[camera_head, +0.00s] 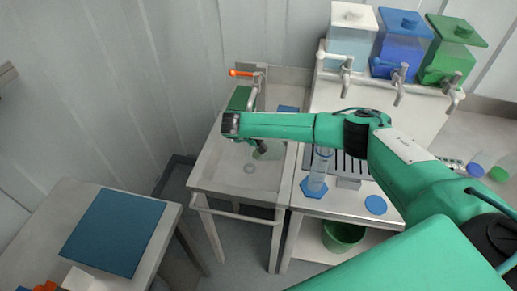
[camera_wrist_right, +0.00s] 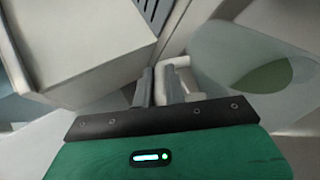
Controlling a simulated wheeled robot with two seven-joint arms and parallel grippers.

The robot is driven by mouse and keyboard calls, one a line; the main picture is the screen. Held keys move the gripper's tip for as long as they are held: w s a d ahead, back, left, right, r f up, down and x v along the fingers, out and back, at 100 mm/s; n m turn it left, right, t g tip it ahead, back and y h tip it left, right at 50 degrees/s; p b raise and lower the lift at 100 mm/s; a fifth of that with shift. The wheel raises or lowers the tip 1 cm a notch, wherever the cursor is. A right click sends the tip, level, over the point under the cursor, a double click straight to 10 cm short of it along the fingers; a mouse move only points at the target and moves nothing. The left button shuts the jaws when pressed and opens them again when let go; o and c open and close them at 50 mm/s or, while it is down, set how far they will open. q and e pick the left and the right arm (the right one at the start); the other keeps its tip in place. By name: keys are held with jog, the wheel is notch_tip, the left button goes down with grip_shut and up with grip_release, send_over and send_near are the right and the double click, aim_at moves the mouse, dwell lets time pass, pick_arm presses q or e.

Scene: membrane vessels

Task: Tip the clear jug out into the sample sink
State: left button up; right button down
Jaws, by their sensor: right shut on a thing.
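The clear jug (camera_head: 270,150) is over the sample sink (camera_head: 225,172), just below my right forearm, which hides much of it. The jug (camera_wrist_right: 235,55) fills the right of the right wrist view, see-through with a green patch inside or behind it. My right gripper (camera_wrist_right: 165,88) is shut, with its fingers on a pale part that looks like the jug's handle. In the head view the fingertips are hidden by my arm. I cannot tell the jug's exact tilt. The sink's drain shows below. My left gripper is not in view.
A blue round mat (camera_head: 376,205) lies bare. Clear, blue (camera_head: 393,52) and green tanks with taps stand behind. An orange-handled tap (camera_head: 240,73) is at the sink's back.

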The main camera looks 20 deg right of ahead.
jog(key=shift+s+a+r+h, duration=0.1)
jog(key=shift+a+r+h, duration=0.45)
jog(key=shift+h, duration=0.25)
jog(key=shift+a, duration=0.15)
jog(key=shift+s+a+r+t+h, duration=0.15)
jog(key=shift+a+r+t+h, duration=0.3)
jog(key=shift+a+h, duration=0.4)
jog(key=shift+d, duration=0.15)
jog(key=shift+h, duration=0.25)
jog(key=shift+s+a+r+h+p, duration=0.15)
jog(key=shift+a+r+h+p, duration=0.15)
jog(key=shift+a+p, duration=0.55)
jog(key=shift+s+a+r+h+p, duration=0.15)
jog(key=shift+a+r+h+p, duration=0.3)
jog(key=shift+p, duration=0.7)
jog(key=shift+s+a+f+p, duration=0.1)
jog(key=shift+a+p, duration=0.45)
jog(key=shift+a, duration=0.05)
jog(key=shift+a, duration=0.1)
